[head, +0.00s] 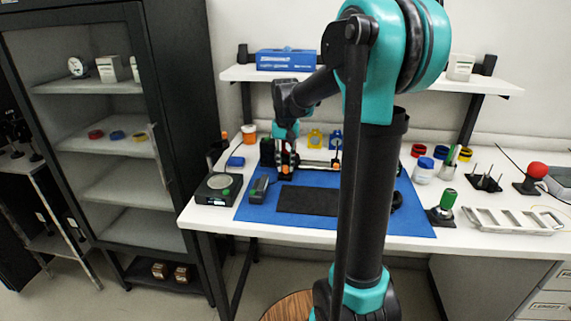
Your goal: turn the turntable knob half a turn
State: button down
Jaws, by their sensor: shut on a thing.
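My gripper (287,140) points down over the back of the blue mat (405,210), at the left end of a small optical rail (315,163). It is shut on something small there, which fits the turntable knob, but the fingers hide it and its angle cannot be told. A dark block with a green part (267,152) stands just left of the gripper. A black post with an orange top (336,160) stands on the right of the rail.
A dark bench instrument with a round plate (218,188) stands left of the mat. A black pad (308,200) lies on the mat's front. A green-handled tool (446,205) and a metal rack (510,220) stand right. My arm hides part of the bench's middle.

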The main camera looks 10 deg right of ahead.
aim_at(286, 167)
jog(key=m, duration=0.5)
jog(key=shift+m, duration=2.6)
jog(key=c, duration=1.3)
grip_release()
jog(key=shift+c, duration=0.2)
jog(key=shift+r, duration=0.15)
notch_tip(286, 167, up, 12)
